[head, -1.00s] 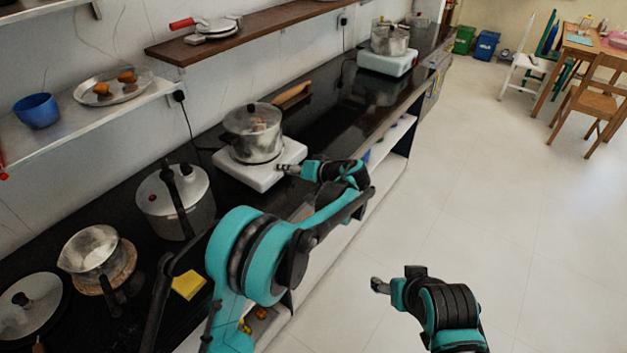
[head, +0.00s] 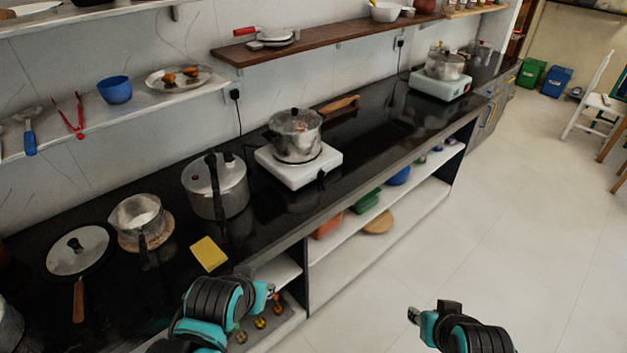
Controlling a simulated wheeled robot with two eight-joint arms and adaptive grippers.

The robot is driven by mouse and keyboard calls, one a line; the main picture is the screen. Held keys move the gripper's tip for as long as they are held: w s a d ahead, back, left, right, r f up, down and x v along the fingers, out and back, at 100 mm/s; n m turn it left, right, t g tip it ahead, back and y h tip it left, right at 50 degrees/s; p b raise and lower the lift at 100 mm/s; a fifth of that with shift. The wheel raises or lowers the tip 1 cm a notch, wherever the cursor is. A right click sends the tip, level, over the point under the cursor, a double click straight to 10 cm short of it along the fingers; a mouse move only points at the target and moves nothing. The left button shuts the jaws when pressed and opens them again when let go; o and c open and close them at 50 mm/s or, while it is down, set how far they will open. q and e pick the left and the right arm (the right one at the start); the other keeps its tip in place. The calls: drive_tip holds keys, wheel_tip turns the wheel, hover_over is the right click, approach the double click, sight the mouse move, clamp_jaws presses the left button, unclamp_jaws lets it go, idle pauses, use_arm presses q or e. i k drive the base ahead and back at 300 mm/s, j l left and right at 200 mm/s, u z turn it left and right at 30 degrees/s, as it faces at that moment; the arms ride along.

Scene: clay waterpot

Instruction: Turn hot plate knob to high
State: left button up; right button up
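A white hot plate (head: 285,172) stands on the black counter with a lidded metal pot (head: 297,138) on it. A small dark spot on its front right side may be the knob (head: 321,174); its setting is too small to tell. A second, pale green-white hot plate (head: 440,86) stands at the far right end with a pot (head: 446,66) on it. My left gripper (head: 268,292) is at the counter's front edge, well below and apart from the near hot plate. My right gripper (head: 413,315) is over open floor. Both fingertips are too small to tell open from shut.
A pressure cooker (head: 217,187) stands left of the near hot plate. A saucepan (head: 141,220), a lidded pan (head: 80,250) and a yellow sponge (head: 208,253) are further left. Shelves (head: 385,212) hold items under the counter.

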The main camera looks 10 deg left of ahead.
sight(320, 174)
drive_tip(key=u, duration=0.45)
drive_tip(key=i+l+u, duration=0.1)
drive_tip(key=u, duration=0.4)
drive_tip(key=l+u, duration=0.2)
drive_tip(key=u, duration=0.25)
drive_tip(key=l+u, duration=0.1)
drive_tip(key=u, duration=0.35)
drive_tip(key=l+u, duration=0.15)
drive_tip(key=u, duration=0.3)
drive_tip(key=k+l+u, duration=0.2)
drive_tip(key=l+u, duration=0.2)
drive_tip(key=l, duration=0.3)
drive_tip(key=k+l+u, duration=0.4)
drive_tip(key=l, duration=0.25)
drive_tip(key=k+l+u, duration=0.25)
drive_tip(key=l+u, duration=0.15)
drive_tip(key=l, duration=0.2)
drive_tip(key=k+l+u, duration=0.4)
drive_tip(key=k+l, duration=0.8)
drive_tip(key=k, duration=0.2)
